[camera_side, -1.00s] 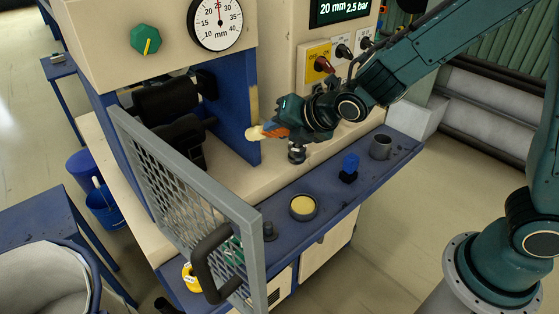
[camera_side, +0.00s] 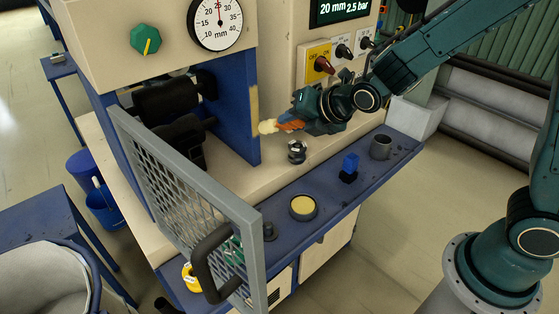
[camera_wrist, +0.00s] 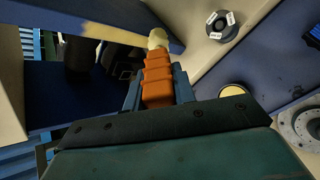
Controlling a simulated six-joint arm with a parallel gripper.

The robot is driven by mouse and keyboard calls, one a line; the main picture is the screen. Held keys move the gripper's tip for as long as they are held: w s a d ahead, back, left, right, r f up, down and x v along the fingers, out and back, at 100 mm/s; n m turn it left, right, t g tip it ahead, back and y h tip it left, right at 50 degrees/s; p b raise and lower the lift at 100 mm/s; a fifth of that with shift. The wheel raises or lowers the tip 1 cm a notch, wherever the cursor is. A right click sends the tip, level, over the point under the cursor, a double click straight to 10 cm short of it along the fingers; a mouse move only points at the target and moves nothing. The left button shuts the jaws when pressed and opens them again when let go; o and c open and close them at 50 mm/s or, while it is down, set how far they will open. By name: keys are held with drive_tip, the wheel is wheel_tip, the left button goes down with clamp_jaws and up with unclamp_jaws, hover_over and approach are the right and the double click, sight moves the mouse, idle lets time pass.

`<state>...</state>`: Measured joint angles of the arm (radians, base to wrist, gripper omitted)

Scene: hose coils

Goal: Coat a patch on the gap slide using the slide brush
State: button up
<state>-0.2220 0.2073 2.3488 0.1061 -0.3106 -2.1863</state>
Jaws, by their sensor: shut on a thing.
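My gripper (camera_side: 300,120) is shut on the orange handle of the slide brush (camera_wrist: 158,78). The brush's cream tip (camera_side: 267,127) points left, beside the edge of the blue upright panel, which looks like the gap slide (camera_side: 240,120). A tan strip (camera_side: 254,108) runs down that panel near its edge. In the wrist view the tip lies close to the end of the blue panel (camera_wrist: 130,15), with the tan strip (camera_wrist: 112,33) to its left. I cannot tell whether the tip touches the panel.
A round tin with yellow contents (camera_side: 303,207) sits on the blue shelf (camera_side: 325,199). A small dark knob (camera_side: 297,152) is below my gripper. An open mesh guard (camera_side: 185,190) stands at front left.

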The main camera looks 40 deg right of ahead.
idle(0.3)
drive_tip(key=shift+a, duration=2.05)
drive_tip(key=shift+s, duration=0.15)
drive_tip(key=shift+s, duration=2.95)
drive_tip(key=shift+d, duration=0.1)
